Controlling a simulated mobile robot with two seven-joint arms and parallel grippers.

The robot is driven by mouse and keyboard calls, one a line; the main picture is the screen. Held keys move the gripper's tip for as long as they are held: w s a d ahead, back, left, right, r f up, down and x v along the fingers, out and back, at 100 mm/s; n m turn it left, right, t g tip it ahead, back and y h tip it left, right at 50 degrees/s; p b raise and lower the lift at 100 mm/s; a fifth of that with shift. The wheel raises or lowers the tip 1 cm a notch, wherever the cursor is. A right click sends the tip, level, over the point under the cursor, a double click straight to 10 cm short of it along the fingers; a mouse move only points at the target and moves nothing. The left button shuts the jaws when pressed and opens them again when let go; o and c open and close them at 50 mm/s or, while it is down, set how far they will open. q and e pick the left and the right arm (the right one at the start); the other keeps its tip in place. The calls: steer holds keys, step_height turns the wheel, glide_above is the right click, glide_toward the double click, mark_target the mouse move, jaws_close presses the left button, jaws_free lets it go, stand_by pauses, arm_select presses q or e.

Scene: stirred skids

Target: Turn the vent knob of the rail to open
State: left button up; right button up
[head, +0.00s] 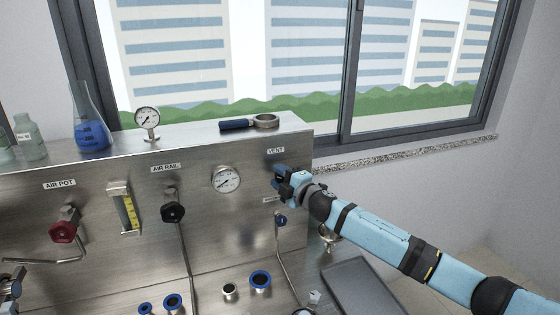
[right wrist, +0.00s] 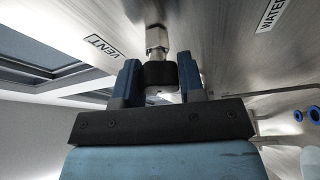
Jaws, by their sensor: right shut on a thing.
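The vent knob (right wrist: 160,76) is black and sits on a metal stem that comes out of the steel panel. In the right wrist view it is between the two blue fingers of my right gripper (right wrist: 160,88), which are shut on its sides. In the head view my right gripper (head: 284,177) is at the panel just below the VENT label (head: 276,150) and hides the knob. The VENT label also shows in the right wrist view (right wrist: 103,47). I cannot tell how far the knob is turned.
The steel panel (head: 110,255) also carries a red AIR POT knob (head: 63,231), a black AIR RAIL knob (head: 173,212) and a round gauge (head: 226,179). A dark tray (head: 360,288) lies below my right arm.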

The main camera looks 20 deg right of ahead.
steer(key=shift+r+n+g+p, duration=0.25)
steer(key=shift+n+g+p, duration=0.15)
steer(key=shift+n+p, duration=0.6)
steer(key=shift+f+n+g+h+p, duration=0.15)
steer(key=shift+n+g+h+p, duration=0.25)
steer(key=shift+n, duration=0.8)
steer(key=shift+f+n+g+h, duration=0.2)
steer(key=shift+n+g+h, duration=0.15)
steer(key=shift+n, duration=0.65)
steer(key=shift+n+h, duration=0.25)
steer(key=shift+n, duration=0.45)
arm_select(q)
steer(key=r, duration=0.3)
steer(key=shift+a+n, duration=0.3)
arm_select(e)
steer(key=shift+f+n+g, duration=0.1)
steer(key=shift+n+g, duration=0.2)
steer(key=shift+g, duration=0.05)
arm_select(q)
steer(key=shift+s, duration=0.25)
